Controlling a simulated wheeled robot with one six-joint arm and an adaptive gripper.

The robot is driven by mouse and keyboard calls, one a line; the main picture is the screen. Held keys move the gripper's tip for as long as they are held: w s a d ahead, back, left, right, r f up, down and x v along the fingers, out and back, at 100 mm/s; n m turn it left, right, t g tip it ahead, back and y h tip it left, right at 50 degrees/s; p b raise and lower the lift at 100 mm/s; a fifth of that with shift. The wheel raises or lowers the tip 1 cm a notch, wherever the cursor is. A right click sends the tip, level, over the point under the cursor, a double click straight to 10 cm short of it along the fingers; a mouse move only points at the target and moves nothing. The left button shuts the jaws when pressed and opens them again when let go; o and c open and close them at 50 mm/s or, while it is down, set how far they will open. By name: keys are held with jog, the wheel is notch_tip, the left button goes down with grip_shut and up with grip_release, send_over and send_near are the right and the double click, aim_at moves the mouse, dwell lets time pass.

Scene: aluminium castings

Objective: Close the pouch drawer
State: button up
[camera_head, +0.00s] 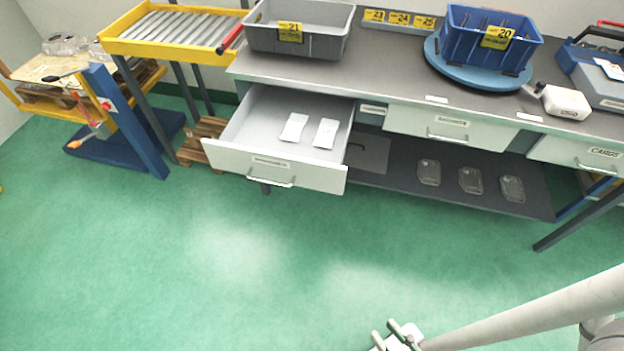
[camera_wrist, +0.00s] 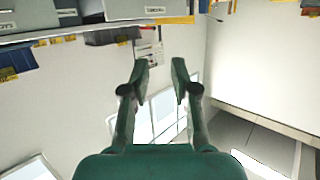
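The open drawer (camera_head: 275,172) is pulled out at the left end of the bench, with a light grey front, a label and a metal handle (camera_head: 271,181). Its label is too small to read for certain. Two white pouches (camera_head: 294,127) lie flat inside it. My gripper (camera_head: 386,335) is at the bottom edge of the head view, over the floor, well in front of the drawer and to its right. In the wrist view, my gripper (camera_wrist: 163,72) has its two fingers apart with nothing between them.
The bench top (camera_head: 380,76) carries a grey bin (camera_head: 345,42) and a blue crate (camera_head: 463,38) on a round turntable. Two shut drawers (camera_head: 400,120) are to the right. A lower shelf (camera_head: 400,186) holds clear parts. A yellow roller conveyor (camera_head: 115,45) stands left. Green floor in front is clear.

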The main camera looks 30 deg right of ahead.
jog(key=w+m+t, duration=0.1)
jog(key=w+m, duration=0.1)
jog(key=w, duration=0.1)
jog(key=w+d+m+t+h, duration=0.1)
jog(key=w+m+t, duration=0.1)
jog(key=w+d+f+m+t, duration=0.1)
jog(key=w+m, duration=0.1)
jog(key=w, duration=0.1)
jog(key=shift+w+h, duration=0.3)
jog(key=shift+w, duration=0.05)
grip_shut()
jog(key=m+g+h, duration=0.6)
jog(key=m+h, duration=0.5)
jog(key=m, duration=1)
send_near(340, 184)
jog(key=x, duration=0.7)
jog(key=shift+w+r, duration=0.1)
jog(key=shift+w, duration=0.05)
